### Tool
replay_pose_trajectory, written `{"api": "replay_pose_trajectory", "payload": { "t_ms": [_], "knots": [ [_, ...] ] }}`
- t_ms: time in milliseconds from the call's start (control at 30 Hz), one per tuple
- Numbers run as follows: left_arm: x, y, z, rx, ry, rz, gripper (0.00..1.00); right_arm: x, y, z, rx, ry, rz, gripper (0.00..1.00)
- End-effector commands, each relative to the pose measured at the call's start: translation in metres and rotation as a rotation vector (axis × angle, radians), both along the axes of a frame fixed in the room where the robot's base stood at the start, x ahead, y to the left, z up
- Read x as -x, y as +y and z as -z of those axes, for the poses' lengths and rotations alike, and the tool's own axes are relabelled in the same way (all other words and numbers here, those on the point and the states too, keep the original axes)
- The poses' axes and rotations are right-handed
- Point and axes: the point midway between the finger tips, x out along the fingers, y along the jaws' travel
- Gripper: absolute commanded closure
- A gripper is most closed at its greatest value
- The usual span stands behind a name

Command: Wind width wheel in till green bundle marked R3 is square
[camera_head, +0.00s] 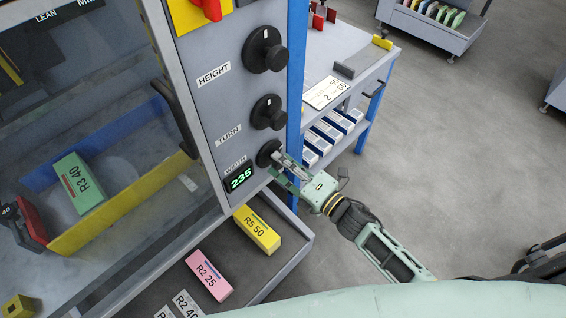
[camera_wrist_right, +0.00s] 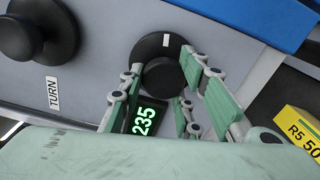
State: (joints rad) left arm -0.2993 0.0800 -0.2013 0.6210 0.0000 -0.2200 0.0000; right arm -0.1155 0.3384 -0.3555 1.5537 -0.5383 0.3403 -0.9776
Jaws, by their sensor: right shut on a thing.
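The green bundle marked R3 40 (camera_head: 80,187) lies behind the clear pane, between a blue wall (camera_head: 40,178) and a yellow wall (camera_head: 130,200). Its near end is close to the yellow wall; I cannot tell whether they touch or whether it is exactly square. The black width wheel (camera_head: 267,150) is the lowest knob on the grey panel, and it also shows in the right wrist view (camera_wrist_right: 162,77). My right gripper (camera_head: 278,165) is shut on it, fingers on both sides. The display (camera_head: 238,178) reads 235. My left gripper is not in view.
The height knob (camera_head: 265,50) and turn knob (camera_head: 268,112) sit above the width wheel. Below the panel a grey tray (camera_head: 285,262) holds a yellow R5 50 bundle (camera_head: 257,229) and a pink R2 25 bundle (camera_head: 208,274). A blue-legged bench (camera_head: 345,45) stands behind.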

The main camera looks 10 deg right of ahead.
Motion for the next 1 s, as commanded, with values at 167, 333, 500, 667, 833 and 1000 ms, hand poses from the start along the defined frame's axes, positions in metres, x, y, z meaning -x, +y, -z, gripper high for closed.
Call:
{"api": "replay_pose_trajectory", "payload": {
  "t_ms": [167,333,500,667,833,1000],
  "knots": [
    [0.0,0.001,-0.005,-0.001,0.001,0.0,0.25,-0.001,0.002,-0.008,-0.089,0.042,-0.006,0.95],
    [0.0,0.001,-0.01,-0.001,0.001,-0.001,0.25,-0.002,0.001,-0.009,-0.213,0.122,-0.007,0.95],
    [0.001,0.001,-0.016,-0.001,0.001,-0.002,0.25,-0.004,0.0,-0.01,-0.348,0.21,-0.007,0.95],
    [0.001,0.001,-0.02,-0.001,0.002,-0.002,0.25,-0.005,-0.001,-0.01,-0.477,0.295,-0.007,0.95],
    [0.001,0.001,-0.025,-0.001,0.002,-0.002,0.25,-0.006,-0.002,-0.011,-0.611,0.383,-0.008,0.95],
    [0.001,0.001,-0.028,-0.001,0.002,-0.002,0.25,-0.007,-0.004,-0.011,-0.746,0.471,-0.007,0.95]
  ]
}}
